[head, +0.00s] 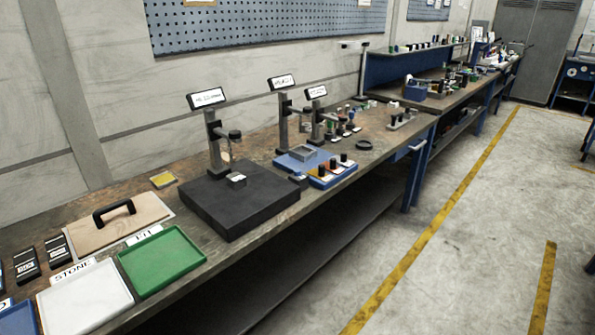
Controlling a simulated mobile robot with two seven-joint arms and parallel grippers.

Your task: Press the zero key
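No key that I can make out as the zero key is legible in the head view. A black slab (240,204) on the bench carries a dark upright stand (213,145) with a side arm and a sign (206,98) on top, its text too small to read surely. A small dark block with a light face (237,180) sits on the slab below the arm. Two more stands with signs, a middle one (283,125) and a farther one (316,125), are behind to the right. Neither of my grippers is in view.
A green tray (162,262), a white tray (85,302) and a board with a black handle (118,224) lie at the near left. A blue holder with several dark-topped pieces (318,180) is right of the slab. The floor (470,235) beside the bench is clear.

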